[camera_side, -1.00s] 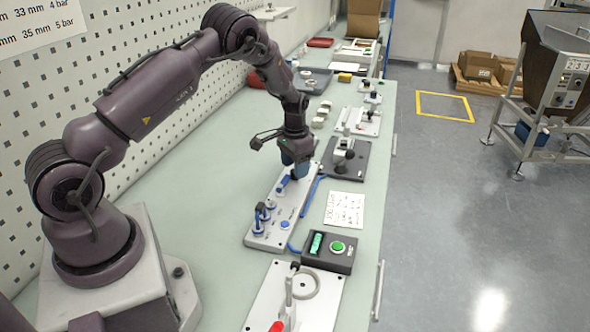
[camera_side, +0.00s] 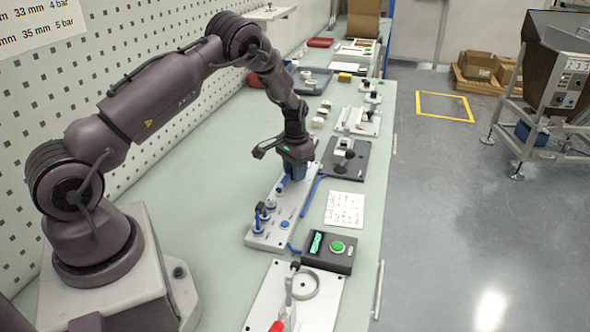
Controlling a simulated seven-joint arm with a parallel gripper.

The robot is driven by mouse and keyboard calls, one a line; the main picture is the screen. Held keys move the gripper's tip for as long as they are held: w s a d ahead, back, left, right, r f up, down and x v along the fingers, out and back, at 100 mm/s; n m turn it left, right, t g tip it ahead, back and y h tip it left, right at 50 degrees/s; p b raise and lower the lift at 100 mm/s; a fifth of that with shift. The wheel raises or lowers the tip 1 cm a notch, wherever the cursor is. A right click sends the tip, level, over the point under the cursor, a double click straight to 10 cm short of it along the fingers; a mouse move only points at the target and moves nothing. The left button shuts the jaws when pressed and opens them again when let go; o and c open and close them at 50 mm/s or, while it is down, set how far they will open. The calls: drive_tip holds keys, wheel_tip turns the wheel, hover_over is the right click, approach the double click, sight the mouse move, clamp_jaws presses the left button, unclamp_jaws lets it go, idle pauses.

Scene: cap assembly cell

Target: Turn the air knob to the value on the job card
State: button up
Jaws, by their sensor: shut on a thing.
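My gripper (camera_side: 296,178) points down over the panel's far end. It is shut on the air knob there, which my fingers and wrist mostly hide. The knob's scale and pointer cannot be read in this view. The white job card (camera_side: 344,208) lies flat to the right of the panel; its writing is too small to read.
A blue hose (camera_side: 313,190) runs beside the panel. A white plate with a ring and red-handled clamp (camera_side: 295,298) is nearest. A dark fixture (camera_side: 345,160) stands behind the card.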

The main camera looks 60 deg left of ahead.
drive_tip(key=n, duration=0.3)
drive_tip(key=o, duration=0.9)
wheel_tip(320, 180, up, 13)
drive_tip(key=shift+r, duration=0.1)
